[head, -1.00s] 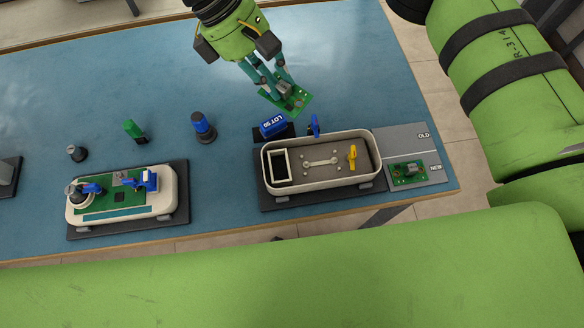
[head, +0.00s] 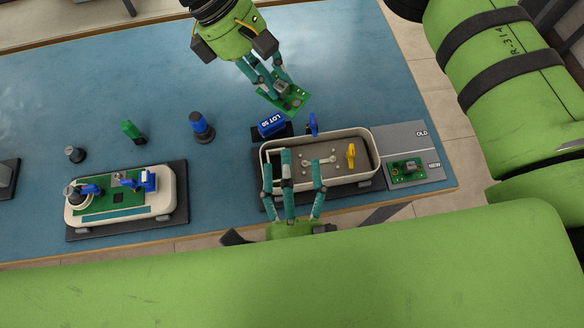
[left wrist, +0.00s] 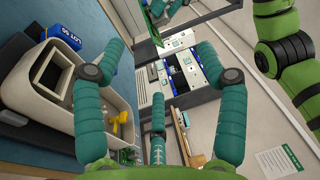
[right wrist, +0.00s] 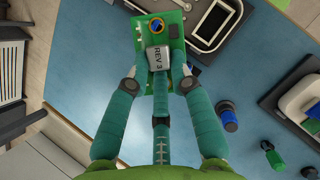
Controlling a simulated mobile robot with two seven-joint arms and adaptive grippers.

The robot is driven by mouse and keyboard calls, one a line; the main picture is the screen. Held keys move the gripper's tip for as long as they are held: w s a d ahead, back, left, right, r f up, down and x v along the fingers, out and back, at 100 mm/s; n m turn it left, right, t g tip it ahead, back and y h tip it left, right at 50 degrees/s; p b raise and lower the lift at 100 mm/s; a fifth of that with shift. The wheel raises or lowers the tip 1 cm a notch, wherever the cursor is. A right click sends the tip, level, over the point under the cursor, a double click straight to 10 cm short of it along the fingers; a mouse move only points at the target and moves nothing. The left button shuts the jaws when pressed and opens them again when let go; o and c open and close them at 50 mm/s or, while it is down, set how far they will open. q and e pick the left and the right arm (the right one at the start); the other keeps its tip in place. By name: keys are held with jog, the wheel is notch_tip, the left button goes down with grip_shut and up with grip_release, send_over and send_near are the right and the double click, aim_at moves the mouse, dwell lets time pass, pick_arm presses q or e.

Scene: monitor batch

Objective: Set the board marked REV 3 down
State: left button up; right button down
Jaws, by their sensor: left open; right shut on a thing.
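The green board marked REV 3 (head: 296,104) is held by my right gripper (head: 275,84) above the blue table, behind the open beige housing. In the right wrist view the label reads REV 3 on a grey block on the board (right wrist: 174,28), and the right gripper (right wrist: 159,76) is shut on that block. My left gripper (head: 291,178) is open and empty, at the front of the beige housing (head: 375,157). A mat (head: 405,133) marked OLD and NEW lies at the right; another green board (head: 400,173) rests on its NEW part.
A blue LOT 50 block (head: 271,124) and a blue clip (head: 313,125) stand behind the housing; a yellow clip (head: 351,155) is inside it. A second housing (head: 166,205) with a fitted board is at left. A blue-capped post (head: 201,127) stands between. The back table is clear.

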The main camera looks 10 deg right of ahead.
aim_at(285, 95)
pick_arm(q)
jog(key=w, duration=0.4)
jog(key=w+r, duration=0.1)
jog(key=w, duration=0.2)
jog(key=w+d, duration=0.1)
jog(key=w, duration=0.3)
jog(key=shift+w+r, duration=0.3)
jog(key=shift+r, duration=0.05)
jog(key=c, duration=1.2)
jog(key=shift+a+r, duration=0.1)
jog(key=shift+r, duration=0.05)
jog(key=shift+c, duration=0.2)
pick_arm(e)
jog(key=c, duration=1)
grip_release()
jog(key=shift+o, duration=0.2)
